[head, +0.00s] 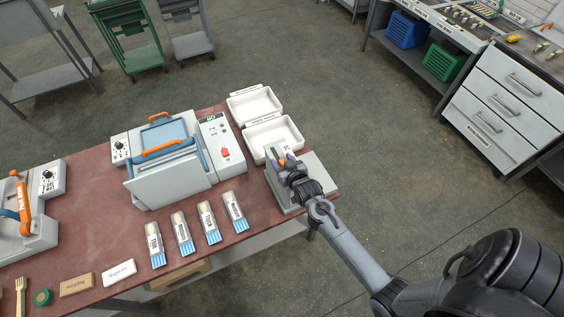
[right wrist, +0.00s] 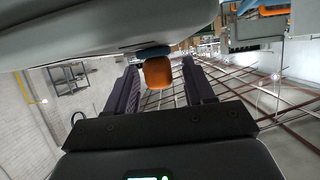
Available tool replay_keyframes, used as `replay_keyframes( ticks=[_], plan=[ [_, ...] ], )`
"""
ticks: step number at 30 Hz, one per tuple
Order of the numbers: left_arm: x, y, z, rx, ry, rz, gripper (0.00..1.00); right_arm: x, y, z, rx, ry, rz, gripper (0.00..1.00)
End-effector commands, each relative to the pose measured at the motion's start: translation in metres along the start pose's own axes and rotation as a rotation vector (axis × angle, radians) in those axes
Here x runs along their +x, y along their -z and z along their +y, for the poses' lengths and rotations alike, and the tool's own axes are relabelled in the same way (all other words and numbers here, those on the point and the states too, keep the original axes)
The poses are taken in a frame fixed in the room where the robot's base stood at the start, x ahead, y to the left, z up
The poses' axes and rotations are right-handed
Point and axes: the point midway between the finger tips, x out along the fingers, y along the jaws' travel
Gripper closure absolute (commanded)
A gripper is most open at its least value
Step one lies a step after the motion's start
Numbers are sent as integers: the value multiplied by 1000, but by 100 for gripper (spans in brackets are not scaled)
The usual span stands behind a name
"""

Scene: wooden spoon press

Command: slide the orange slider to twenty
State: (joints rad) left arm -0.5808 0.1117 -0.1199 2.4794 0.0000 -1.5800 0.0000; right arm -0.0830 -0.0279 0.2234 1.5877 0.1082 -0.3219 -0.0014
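The orange slider (head: 282,161) is a small knob on the grey device (head: 322,178) at the right end of the red table. My right gripper (head: 281,157) is at the device and partly covers the knob and any scale there. In the right wrist view, the orange slider (right wrist: 158,73) sits between the two dark fingers of the right gripper (right wrist: 161,66). The fingers are apart, with a visible gap at the right side of the knob. No scale number is readable. My left gripper is not in view.
Two white trays (head: 270,140) lie just behind the device. A press with a blue-and-orange lid (head: 165,180) stands left of it, with several labelled spoon packets (head: 207,222) in front. Open floor lies right of the table.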

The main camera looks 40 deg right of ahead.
Motion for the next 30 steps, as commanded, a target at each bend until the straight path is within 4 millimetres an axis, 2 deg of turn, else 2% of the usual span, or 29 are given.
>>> replay_keyframes(
  ticks=[7, 11, 14, 24, 30],
  plan=[
    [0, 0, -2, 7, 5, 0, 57, -1, 0, 0, 0, 0, 0, 47],
    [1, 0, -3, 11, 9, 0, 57, -8, -1, 0, 0, 0, -1, 47],
    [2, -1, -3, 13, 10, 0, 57, -20, -2, 0, 0, 0, 0, 47],
    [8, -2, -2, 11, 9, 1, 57, -77, -2, 0, 1, 0, 0, 47],
    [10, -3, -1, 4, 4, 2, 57, -100, -1, 0, 0, 0, -1, 47]
  ],
)
